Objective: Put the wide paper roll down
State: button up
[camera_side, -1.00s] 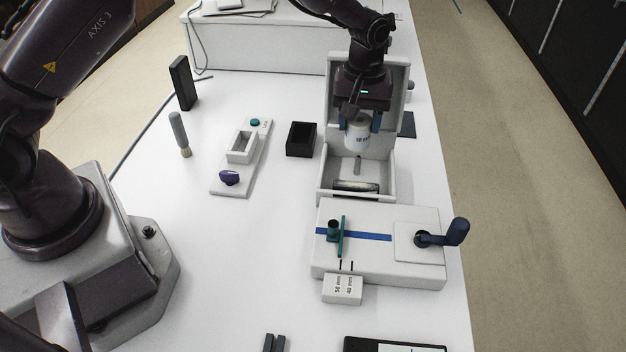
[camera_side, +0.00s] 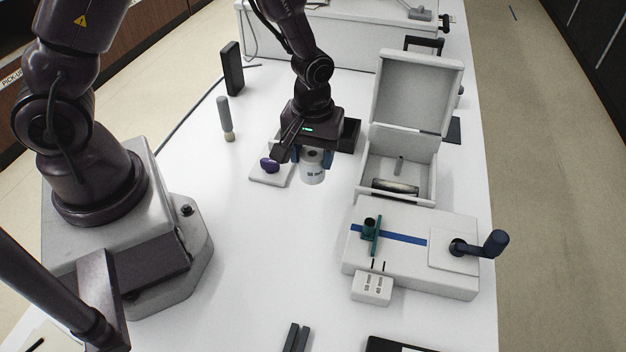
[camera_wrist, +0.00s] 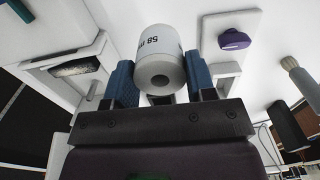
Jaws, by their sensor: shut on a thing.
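The wide paper roll (camera_side: 313,172) is a white roll with dark print that reads 58. My gripper (camera_side: 312,158) is shut on it, with a blue finger on each side. In the side view the roll hangs in front of the open white box, to its left, over the table by the purple-knobbed plate. The wrist view shows the roll (camera_wrist: 158,50) between both blue fingers, its hollow core facing the camera. I cannot tell exactly how far its underside is from the table.
The open printer box (camera_side: 424,168) stands to the right, lid up, with a post inside. A plate with a purple knob (camera_side: 269,165) is close left of the roll. A black bin (camera_side: 350,135) is behind. The white table (camera_side: 260,240) is clear in front.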

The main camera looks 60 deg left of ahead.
jog(key=shift+f, duration=2.55)
jog(key=o, duration=1)
jog(key=shift+f, duration=0.1)
jog(key=s+r+m+t, duration=0.1)
jog(key=s+r+m, duration=0.1)
jog(key=r, duration=1)
jog(key=s+r+m+t, duration=0.2)
jog(key=r, duration=1)
jog(key=s+a+r+m+t, duration=0.1)
jog(key=s+r+m+t, duration=0.1)
jog(key=s+r+m, duration=0.3)
jog(key=shift+s+a+r+t, duration=0.35)
jog(key=shift+s+r, duration=1.05)
jog(key=shift+s, duration=0.7)
